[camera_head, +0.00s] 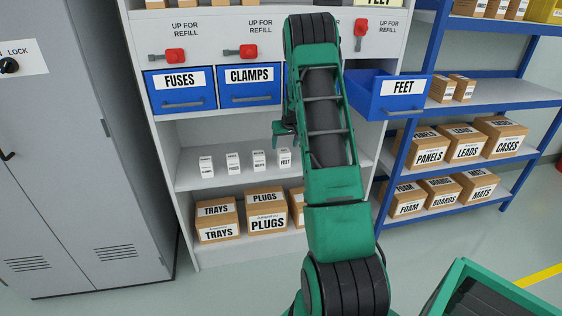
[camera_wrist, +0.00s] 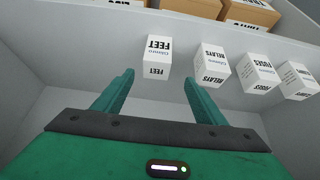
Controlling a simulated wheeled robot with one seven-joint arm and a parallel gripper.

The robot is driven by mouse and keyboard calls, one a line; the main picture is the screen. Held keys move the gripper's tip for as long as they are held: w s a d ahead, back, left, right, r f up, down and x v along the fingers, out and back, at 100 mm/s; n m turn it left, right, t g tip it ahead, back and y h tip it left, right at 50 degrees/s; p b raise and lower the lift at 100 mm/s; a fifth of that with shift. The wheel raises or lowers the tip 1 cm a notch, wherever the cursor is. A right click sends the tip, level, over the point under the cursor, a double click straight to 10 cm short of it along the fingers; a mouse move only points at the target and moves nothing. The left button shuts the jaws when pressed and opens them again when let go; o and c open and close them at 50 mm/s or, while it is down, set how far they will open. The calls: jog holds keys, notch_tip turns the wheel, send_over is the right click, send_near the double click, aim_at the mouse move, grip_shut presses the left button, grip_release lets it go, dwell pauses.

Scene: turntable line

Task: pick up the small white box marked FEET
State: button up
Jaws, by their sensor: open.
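The small white box marked FEET (camera_head: 284,158) stands on the middle shelf, at the right end of a row of small white boxes. In the wrist view the FEET box (camera_wrist: 157,57) appears upside down, just beyond and between the fingertips. My gripper (camera_wrist: 158,77) is open and empty, with a finger on each side of the line to the box. The box looks apart from both fingers. In the head view my gripper (camera_head: 284,133) is mostly hidden behind my arm, above and close to the FEET box.
Beside it stand white boxes marked RELAYS (camera_head: 258,160), FUSES (camera_head: 233,163) and another (camera_head: 206,166). Cardboard boxes marked PLUGS (camera_head: 267,222) and TRAYS (camera_head: 218,232) stand below. Overhead, the blue FEET drawer (camera_head: 400,103) sticks out. The shelf left of the row is clear.

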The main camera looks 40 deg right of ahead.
aim_at(282, 155)
jog(key=shift+w+d+f, duration=0.4)
jog(key=shift+d+f, duration=0.1)
jog(key=shift+f, duration=0.3)
jog(key=x, duration=1)
jog(key=shift+w+d+f, duration=0.15)
jog(key=shift+d, duration=0.05)
jog(key=shift+c, duration=0.2)
jog(key=c, duration=1.2)
